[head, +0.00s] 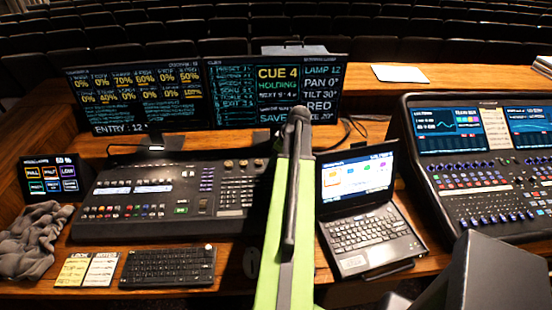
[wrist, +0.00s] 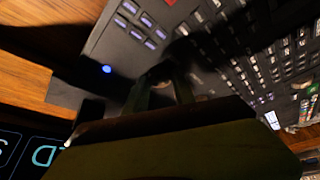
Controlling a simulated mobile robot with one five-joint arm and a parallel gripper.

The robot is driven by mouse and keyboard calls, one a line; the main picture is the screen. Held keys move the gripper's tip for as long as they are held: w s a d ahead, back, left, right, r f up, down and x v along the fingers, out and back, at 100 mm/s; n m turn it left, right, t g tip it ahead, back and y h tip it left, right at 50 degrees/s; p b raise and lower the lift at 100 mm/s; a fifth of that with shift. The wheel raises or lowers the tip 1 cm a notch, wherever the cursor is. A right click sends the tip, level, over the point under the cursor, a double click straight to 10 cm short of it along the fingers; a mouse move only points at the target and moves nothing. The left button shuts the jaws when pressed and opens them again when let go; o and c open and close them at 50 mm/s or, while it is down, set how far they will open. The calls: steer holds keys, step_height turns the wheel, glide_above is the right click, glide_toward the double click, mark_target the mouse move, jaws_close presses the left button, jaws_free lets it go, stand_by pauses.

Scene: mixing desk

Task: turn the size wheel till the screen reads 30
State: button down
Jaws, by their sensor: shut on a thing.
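The right monitor (head: 275,92) shows CUE 4, LAMP 12, PAN 0, TILT 30 and RED. Its lowest right line is partly hidden by my arm, and the part I can see ends in 20. My gripper (wrist: 163,82) is at the lighting console's upper right part, its two fingers reaching down to the panel. It is shut on a small rounded knob between the fingers, which I take to be the size wheel (wrist: 160,72). In the head view my arm hides the wheel and the fingertips. Several brass knobs (head: 243,163) stand along the console's top edge.
The lighting console (head: 110,206) fills the desk's left middle, with a keyboard (head: 168,266) in front. A laptop (head: 365,225) stands close to the right of my arm, and a sound desk (head: 480,170) is further right. A grey cloth (head: 32,240) lies far left.

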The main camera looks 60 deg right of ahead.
steer(key=shift+a+m+h, duration=0.2)
steer(key=shift+m+h, duration=0.5)
steer(key=shift+m, duration=0.8)
steer(key=shift+w+a+m+g+h, duration=0.15)
steer(key=shift+m+h, duration=0.25)
steer(key=shift+m, duration=0.75)
steer(key=shift+s+d+m+g+h, duration=0.15)
steer(key=shift+m+h, duration=0.25)
steer(key=shift+m, duration=0.75)
steer(key=shift+w+a, duration=0.1)
steer(key=c, duration=1)
jaws_free()
steer(key=shift+c, duration=0.2)
